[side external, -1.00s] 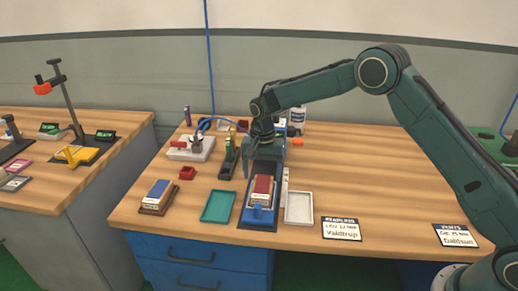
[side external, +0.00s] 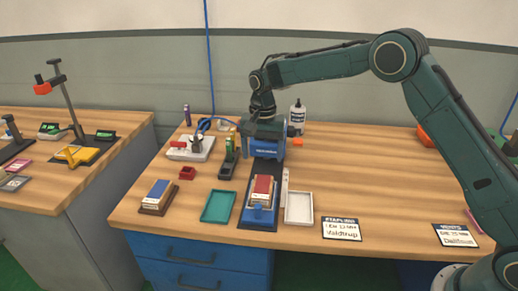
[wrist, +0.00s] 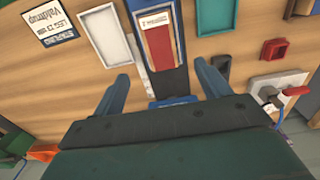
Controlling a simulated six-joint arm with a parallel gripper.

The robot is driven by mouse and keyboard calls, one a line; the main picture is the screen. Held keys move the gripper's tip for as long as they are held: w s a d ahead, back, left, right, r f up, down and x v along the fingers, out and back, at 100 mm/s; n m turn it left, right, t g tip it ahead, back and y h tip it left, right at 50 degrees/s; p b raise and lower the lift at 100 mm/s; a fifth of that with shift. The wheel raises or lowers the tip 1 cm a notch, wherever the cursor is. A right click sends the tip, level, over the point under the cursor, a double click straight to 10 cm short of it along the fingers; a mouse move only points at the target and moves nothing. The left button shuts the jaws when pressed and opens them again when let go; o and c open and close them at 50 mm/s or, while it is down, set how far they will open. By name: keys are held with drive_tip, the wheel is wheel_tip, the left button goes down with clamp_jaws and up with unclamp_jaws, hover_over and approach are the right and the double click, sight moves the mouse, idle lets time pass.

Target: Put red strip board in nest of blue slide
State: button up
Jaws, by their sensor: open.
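The red strip board (side external: 263,185) lies on the blue slide (side external: 258,216), within its nest as far as I can see, on the dark track at the front of the bench. In the wrist view the red board (wrist: 158,45) lies lengthwise between the slide's blue sides. My gripper (wrist: 163,80) is open and empty, its two fingers spread wide. In the side view it is raised behind the board, by the blue machine (side external: 266,149) at the track's rear, apart from the board. The fingertips are hard to make out there.
A teal tray (side external: 218,221) lies left of the slide and a white tray (side external: 299,222) right of it. A blue-topped stack on a brown holder (side external: 153,209) is farther left. The right of the bench is mostly clear.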

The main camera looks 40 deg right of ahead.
drive_tip(key=s+d+r+n+t, duration=0.1)
drive_tip(key=s+d+r+n, duration=0.1)
drive_tip(key=s+r, duration=0.7)
drive_tip(key=s+d+r+n+t, duration=0.2)
drive_tip(key=s+d+r, duration=0.1)
drive_tip(key=s+r, duration=0.6)
drive_tip(key=s+d+f+n+t, duration=0.1)
drive_tip(key=s+n, duration=0.1)
drive_tip(key=s, duration=0.8)
drive_tip(key=s+f+n+t, duration=0.1)
drive_tip(key=s+n, duration=0.2)
drive_tip(key=s, duration=0.8)
drive_tip(key=shift+d+t, duration=0.3)
drive_tip(key=shift+d, duration=0.05)
